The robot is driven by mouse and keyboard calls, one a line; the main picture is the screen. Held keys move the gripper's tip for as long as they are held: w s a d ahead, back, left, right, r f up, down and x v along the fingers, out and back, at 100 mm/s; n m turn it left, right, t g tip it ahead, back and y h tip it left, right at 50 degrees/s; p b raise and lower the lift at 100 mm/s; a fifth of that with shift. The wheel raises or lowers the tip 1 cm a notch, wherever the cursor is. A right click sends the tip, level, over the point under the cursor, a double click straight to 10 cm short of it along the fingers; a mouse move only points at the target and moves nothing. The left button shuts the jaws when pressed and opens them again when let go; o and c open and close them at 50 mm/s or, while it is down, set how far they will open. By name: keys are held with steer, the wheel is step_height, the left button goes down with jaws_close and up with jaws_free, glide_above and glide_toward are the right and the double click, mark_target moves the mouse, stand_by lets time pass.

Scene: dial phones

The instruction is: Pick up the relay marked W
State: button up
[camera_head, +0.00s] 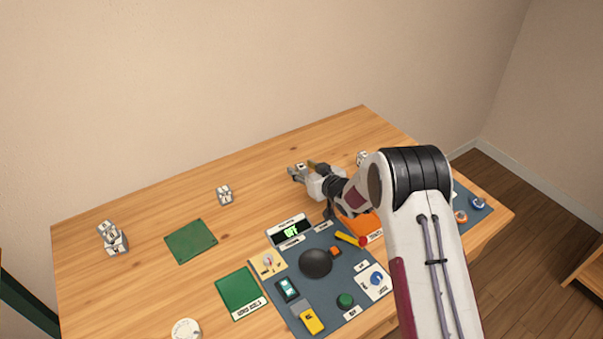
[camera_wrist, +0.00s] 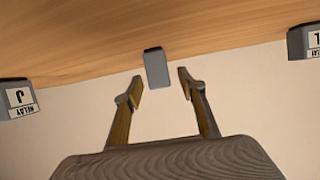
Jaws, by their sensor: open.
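My gripper (camera_head: 303,172) is low over the back of the wooden table, jaws apart. In the wrist view its two fingers (camera_wrist: 160,88) stand open. A plain grey block (camera_wrist: 156,68) lies just beyond the fingertips, centred in the gap; no letter shows on its visible face. A relay (camera_wrist: 18,98) at the left edge has an upside-down label that looks like J. Another relay (camera_wrist: 305,42) at the right edge is cut off, its letter only partly visible. No W can be read in either view.
A blue-grey panel mat (camera_head: 345,322) with switches and a display (camera_head: 289,231) fills the front.

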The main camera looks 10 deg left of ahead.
steer(key=shift+w+a+f, duration=0.25)
steer(key=shift+w+a, duration=0.15)
stand_by(0.3)
jaws_close()
